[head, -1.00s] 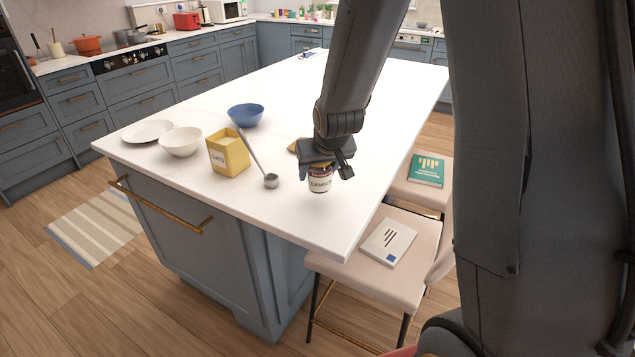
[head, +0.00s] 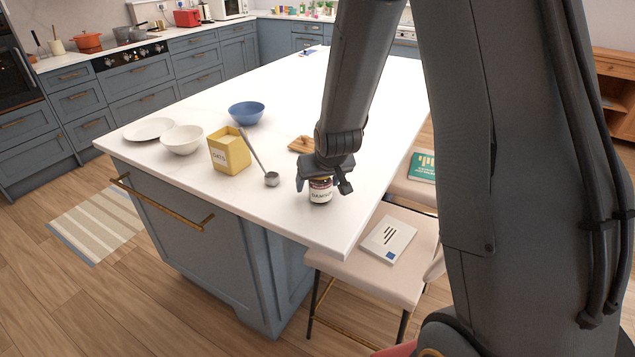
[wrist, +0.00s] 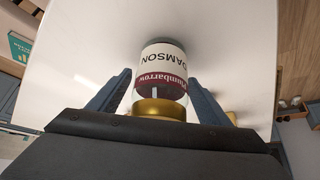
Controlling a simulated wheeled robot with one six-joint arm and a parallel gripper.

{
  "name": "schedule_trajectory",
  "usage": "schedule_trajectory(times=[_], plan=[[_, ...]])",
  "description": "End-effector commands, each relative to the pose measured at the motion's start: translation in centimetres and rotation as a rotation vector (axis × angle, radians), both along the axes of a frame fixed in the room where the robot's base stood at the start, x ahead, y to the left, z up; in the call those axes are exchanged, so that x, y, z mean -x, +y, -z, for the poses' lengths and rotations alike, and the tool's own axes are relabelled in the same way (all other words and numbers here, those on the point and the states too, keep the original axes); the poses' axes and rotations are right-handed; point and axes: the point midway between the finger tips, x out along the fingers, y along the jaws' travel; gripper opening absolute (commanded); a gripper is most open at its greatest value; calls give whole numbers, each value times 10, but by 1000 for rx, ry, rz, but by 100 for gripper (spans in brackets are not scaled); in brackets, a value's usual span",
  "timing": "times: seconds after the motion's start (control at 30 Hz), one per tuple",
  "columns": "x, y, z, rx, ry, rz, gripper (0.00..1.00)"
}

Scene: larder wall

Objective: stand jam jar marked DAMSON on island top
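The jam jar (head: 320,194) has a white label reading DAMSON, a dark red band and a gold lid. It stands upright on the white island top (head: 270,215), near the right-hand edge above the stools. My gripper (head: 322,184) is above and around the jar, with its fingers spread. In the wrist view the jar (wrist: 160,65) is between the two blue-grey fingers, with a gap on both sides. The gold lid lies closest to the palm, and the jar's base meets the white surface.
A wooden board (head: 301,145) lies just behind my gripper. A metal ladle (head: 271,179), yellow oats box (head: 229,152), white bowl (head: 182,140), blue bowl (head: 246,113) and plate (head: 149,129) stand to the left. Stools with books (head: 388,238) line the right side. The top's front corner is clear.

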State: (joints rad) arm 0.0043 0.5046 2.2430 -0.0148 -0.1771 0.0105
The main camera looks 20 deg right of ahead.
Motion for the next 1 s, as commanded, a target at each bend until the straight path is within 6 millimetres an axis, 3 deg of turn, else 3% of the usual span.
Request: schedule_trajectory(times=[0.37, 1.0], plan=[[3, 0, -9, 0, -3, 0, 71], [52, 0, -85, 2, -4, 1, 71]])
